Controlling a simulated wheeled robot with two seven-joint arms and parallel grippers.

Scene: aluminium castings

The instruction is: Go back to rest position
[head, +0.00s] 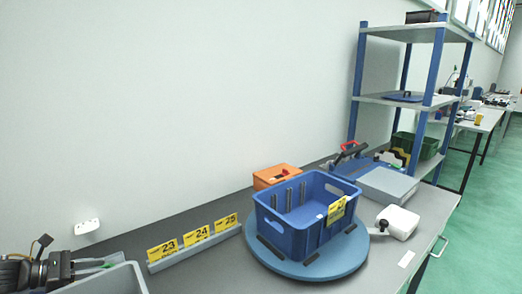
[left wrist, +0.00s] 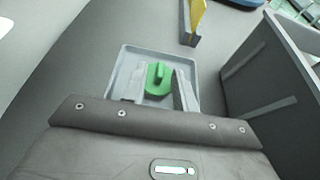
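My left gripper (head: 98,265) is at the bottom left of the head view, over the left end of the table, beside a grey bin. In the left wrist view its two fingers (left wrist: 158,76) are apart, with a gap between them. A green piece with a raised grip (left wrist: 158,80) shows in that gap, lying in a small light grey tray (left wrist: 126,58). I see no finger closed on it. My right gripper is in neither view.
The grey bin (head: 128,279) stands close to the left gripper; its wall (left wrist: 262,62) shows at right in the wrist view. Yellow number signs (head: 197,237) stand on a rail. A blue crate (head: 284,237) sits on a round blue turntable (head: 350,256). A shelf (head: 395,100) stands behind.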

